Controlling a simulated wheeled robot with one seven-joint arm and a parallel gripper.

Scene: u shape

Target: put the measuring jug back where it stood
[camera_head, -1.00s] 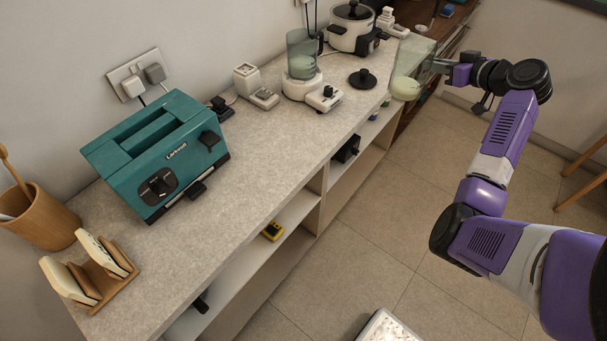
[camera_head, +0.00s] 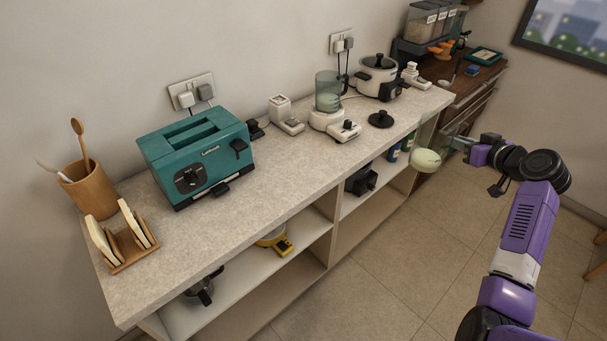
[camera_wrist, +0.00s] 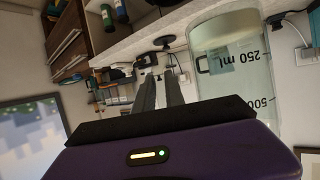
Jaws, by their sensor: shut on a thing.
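The measuring jug (camera_head: 427,160) is a clear vessel with a pale green lower part. My gripper (camera_head: 465,146) is shut on it and holds it in the air, off the front of the counter's far right end.
The speckled counter (camera_head: 240,225) carries a teal toaster (camera_head: 197,160), a blender (camera_head: 328,95), a black lid (camera_head: 381,119) and a cooker (camera_head: 377,80). Bare counter lies in front of them. Shelves below hold a yellow scale (camera_head: 283,247) and bottles. A dark wooden unit (camera_head: 470,82) stands beyond.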

